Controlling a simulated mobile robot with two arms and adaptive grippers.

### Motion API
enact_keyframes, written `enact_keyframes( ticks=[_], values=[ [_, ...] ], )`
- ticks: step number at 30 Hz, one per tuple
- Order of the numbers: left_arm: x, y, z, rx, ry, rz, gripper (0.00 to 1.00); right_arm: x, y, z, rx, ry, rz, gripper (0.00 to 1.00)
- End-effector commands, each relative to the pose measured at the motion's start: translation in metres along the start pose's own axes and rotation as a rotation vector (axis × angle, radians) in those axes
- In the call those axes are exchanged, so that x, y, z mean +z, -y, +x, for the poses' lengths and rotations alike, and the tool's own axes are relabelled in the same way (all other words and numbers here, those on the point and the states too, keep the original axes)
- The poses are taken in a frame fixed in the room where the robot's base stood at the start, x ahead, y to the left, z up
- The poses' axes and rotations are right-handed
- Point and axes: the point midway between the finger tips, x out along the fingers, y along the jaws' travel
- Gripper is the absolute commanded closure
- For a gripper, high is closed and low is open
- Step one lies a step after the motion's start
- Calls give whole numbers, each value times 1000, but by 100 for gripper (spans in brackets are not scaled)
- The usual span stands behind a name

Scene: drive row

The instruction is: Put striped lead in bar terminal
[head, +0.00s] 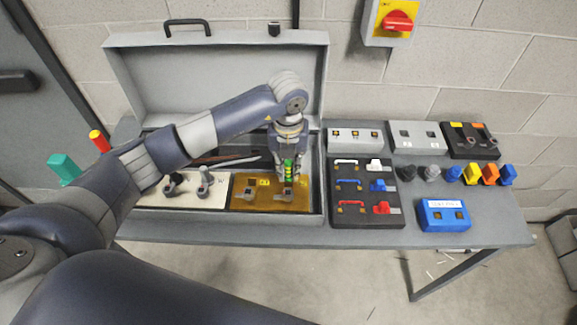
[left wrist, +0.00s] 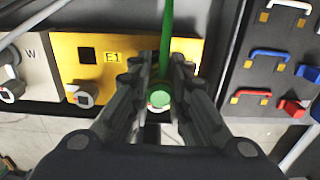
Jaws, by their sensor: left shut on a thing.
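My left gripper (head: 289,172) is shut on the green striped lead (head: 288,166), which shows green with yellow between the fingers. It is over the right part of the yellow bar (head: 240,204) marked E1 in the open case. In the left wrist view, the lead's round green end (left wrist: 160,97) sits between the fingers, and a green cable runs up from there. The bar (left wrist: 118,44) has a dark square opening and a ringed terminal (left wrist: 80,95) left of the fingers. The fingers hide the lead's lower end, so I cannot tell whether it is in a terminal. My right gripper is not in view.
A white block (head: 150,201) with dark and grey plugs sits left of the bar. The case lid (head: 220,80) stands open behind. Right of the case are a black panel (head: 345,219) with coloured handles, several coloured plugs, and a blue box (head: 444,226).

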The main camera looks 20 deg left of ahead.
Motion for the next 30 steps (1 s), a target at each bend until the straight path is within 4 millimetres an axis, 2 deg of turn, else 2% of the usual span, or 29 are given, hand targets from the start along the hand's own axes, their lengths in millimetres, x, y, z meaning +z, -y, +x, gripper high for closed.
enact_keyframes(
  ticks=[30],
  values=[
    [0,0,29,0,0,0,100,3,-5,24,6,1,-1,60]
  ],
)
